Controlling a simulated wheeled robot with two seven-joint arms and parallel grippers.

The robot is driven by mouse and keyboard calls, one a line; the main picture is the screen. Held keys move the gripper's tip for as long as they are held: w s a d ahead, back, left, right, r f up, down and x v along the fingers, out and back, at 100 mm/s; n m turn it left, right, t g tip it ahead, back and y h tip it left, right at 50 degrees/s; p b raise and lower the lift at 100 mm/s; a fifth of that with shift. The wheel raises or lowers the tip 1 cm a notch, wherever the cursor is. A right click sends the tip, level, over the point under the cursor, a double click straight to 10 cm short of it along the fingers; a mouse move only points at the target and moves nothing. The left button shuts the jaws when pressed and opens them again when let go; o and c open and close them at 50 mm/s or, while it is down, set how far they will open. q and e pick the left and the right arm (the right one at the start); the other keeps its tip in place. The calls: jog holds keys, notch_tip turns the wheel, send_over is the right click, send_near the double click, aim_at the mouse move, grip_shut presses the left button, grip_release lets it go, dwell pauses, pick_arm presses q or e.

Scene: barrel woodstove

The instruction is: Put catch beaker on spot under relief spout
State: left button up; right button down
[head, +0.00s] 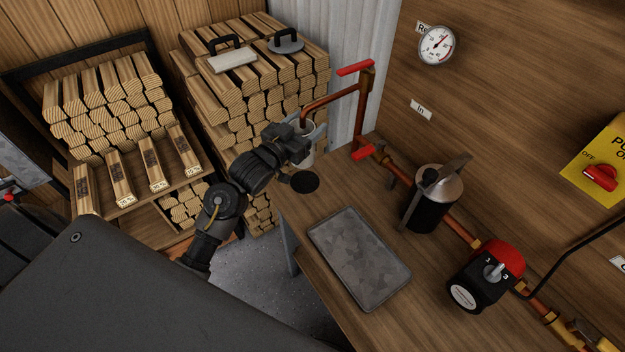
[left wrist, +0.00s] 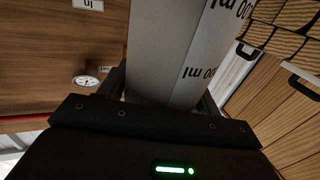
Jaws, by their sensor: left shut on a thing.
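The catch beaker (head: 308,157) is a pale grey cup, mostly hidden behind my left gripper (head: 306,136) in the head view. My left gripper is shut on it. In the left wrist view the beaker (left wrist: 165,55) fills the space between the fingers and shows black "ml" marks. The relief spout (head: 304,114) is the down-turned end of a copper pipe, close above the beaker in the picture. The round black spot (head: 304,181) lies at the bench's far left corner, below the beaker in the picture. The beaker appears held above the bench; the exact gap cannot be told.
A grey metal tray (head: 358,257) lies on the bench, with a dark can with a metal top (head: 434,197) beside it. Red-handled copper pipes (head: 363,110) run near the gripper. Stacked firewood (head: 250,80) stands behind. A pressure gauge (head: 437,45) is on the wall.

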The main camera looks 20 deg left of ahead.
pick_arm(q)
jog(key=shift+w+d+f+p, duration=0.1)
jog(key=shift+w+f+p, duration=0.05)
jog(key=shift+f, duration=2.25)
jog(key=shift+w+f+p, duration=0.1)
jog(key=shift+f+p, duration=0.05)
jog(key=shift+f, duration=2.25)
jog(key=shift+f, duration=0.1)
jog(key=o, duration=1.3)
